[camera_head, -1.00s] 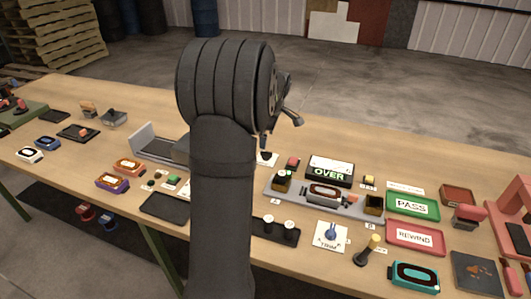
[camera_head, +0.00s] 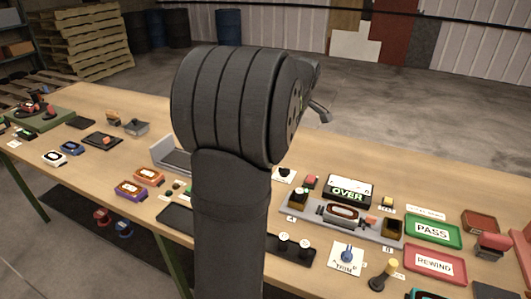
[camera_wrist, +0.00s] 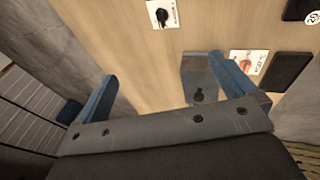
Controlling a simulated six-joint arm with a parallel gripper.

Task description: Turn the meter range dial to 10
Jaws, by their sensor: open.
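A black knob on a white plate (camera_wrist: 162,14) shows at the top of the wrist view. It looks like the dial, but its markings are too small to read. In the head view a similar white plate with a dark knob (camera_head: 285,175) stands just right of my arm, partly hidden by it. My gripper (camera_wrist: 163,66) is open and empty in the wrist view. Its two blue-grey fingers are spread wide, and the knob plate lies beyond the fingertips, apart from them. In the head view my arm hides the gripper's fingers.
A white plate with a reddish knob (camera_wrist: 247,62) lies by the right finger, near a grey bracket-like part (camera_wrist: 200,80).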

